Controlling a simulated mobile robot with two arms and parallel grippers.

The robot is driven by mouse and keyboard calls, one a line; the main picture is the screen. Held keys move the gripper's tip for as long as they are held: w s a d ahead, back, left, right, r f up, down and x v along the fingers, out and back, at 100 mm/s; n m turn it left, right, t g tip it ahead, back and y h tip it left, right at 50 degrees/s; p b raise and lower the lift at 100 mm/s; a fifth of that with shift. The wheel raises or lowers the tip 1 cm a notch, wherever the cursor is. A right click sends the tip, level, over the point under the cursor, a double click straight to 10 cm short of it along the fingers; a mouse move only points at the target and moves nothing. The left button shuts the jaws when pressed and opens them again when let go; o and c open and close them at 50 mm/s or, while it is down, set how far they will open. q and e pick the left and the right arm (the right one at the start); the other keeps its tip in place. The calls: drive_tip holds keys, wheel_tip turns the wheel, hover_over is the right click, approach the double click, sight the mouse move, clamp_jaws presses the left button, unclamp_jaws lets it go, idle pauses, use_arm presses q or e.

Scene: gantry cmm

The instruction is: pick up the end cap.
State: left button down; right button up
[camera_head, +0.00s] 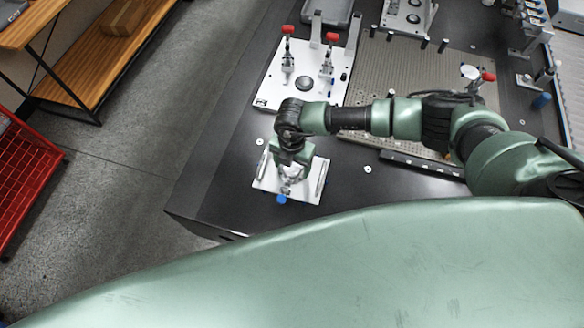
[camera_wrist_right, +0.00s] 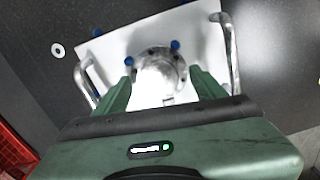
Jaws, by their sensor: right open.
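A round, shiny metal part (camera_wrist_right: 158,74) with dark holes around its rim, which looks like the end cap, sits on a white plate (camera_wrist_right: 108,48). My right gripper (camera_wrist_right: 161,84) is open over it, one green finger on each side. I cannot tell whether the fingers touch it. In the head view my right gripper (camera_head: 290,170) points down over the white plate (camera_head: 265,183) near the table's front edge and hides much of the part. My left gripper is not in view.
The plate has two metal handles and blue knobs (camera_head: 281,199). Behind it are a white fixture plate (camera_head: 272,88) with red-tipped clamps (camera_head: 288,30) and a perforated plate (camera_head: 400,65). The dark tabletop (camera_head: 225,150) is bare to the left.

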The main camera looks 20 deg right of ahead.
clamp_jaws()
idle(0.3)
